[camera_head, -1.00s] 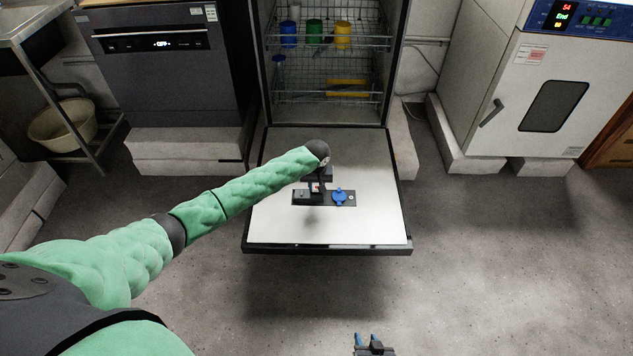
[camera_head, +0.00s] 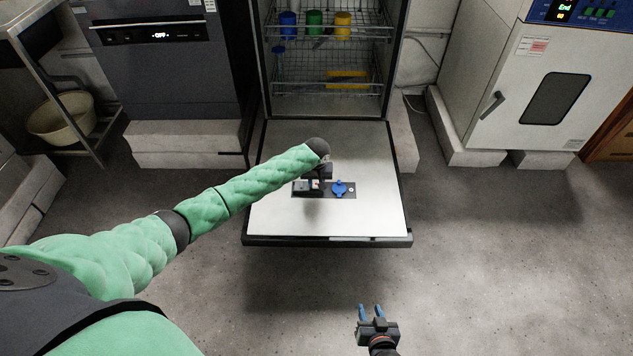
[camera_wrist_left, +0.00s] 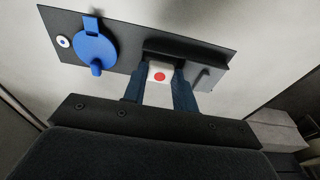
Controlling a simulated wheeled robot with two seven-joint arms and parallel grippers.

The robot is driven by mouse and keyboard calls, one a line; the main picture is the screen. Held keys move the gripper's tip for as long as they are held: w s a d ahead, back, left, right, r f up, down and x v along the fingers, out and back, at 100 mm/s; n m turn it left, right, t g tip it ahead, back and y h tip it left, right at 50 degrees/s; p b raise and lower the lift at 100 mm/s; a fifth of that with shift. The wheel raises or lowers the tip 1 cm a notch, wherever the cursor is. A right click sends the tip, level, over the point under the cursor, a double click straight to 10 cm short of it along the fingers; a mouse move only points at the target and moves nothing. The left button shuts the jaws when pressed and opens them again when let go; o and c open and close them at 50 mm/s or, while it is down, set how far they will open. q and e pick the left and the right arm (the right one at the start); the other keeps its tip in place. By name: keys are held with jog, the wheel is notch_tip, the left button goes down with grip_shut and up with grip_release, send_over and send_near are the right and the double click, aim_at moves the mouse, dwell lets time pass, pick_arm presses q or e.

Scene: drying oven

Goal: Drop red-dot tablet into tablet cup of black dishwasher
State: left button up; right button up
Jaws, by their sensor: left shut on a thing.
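The red-dot tablet (camera_wrist_left: 159,75) is white with a red dot, held between the two fingers of my left gripper (camera_wrist_left: 160,88) in the left wrist view. The tablet is at the edge of the dark tablet cup (camera_wrist_left: 190,50) in the dispenser panel; whether it touches the cup floor I cannot tell. In the head view my left gripper (camera_head: 318,176) is over the left part of the dispenser panel (camera_head: 349,194) on the open door of the black dishwasher (camera_head: 258,190). My right gripper (camera_head: 371,312) is open and empty, low in front of the door.
A blue round cap (camera_head: 339,188) sits on the panel, right of the cup. The racks above hold a blue cup (camera_head: 288,24), a green cup (camera_head: 314,24) and a yellow cup (camera_head: 342,24). A closed dishwasher (camera_head: 165,75) stands left, a white oven (camera_head: 500,90) right. Floor in front is clear.

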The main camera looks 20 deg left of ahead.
jog(key=shift+w, duration=0.1)
pick_arm(q)
jog(key=o, duration=1)
jog(key=shift+a, duration=0.2)
pick_arm(e)
jog(key=shift+s+f, duration=0.25)
jog(key=shift+s, duration=0.3)
jog(key=shift+w+r, duration=0.1)
jog(key=shift+w, duration=0.1)
pick_arm(q)
jog(key=shift+r, duration=0.45)
notch_tip(320, 180, up, 7)
jog(key=s+d+p, duration=0.1)
pick_arm(e)
jog(key=s+d+f+g, duration=0.1)
jog(key=s+f+g, duration=0.2)
jog(key=s+f, duration=0.4)
jog(key=shift+s+f+g+h, duration=0.15)
jog(key=shift+f+g+h, duration=0.15)
jog(key=shift+f, duration=0.1)
pick_arm(q)
jog(key=shift+f, duration=0.1)
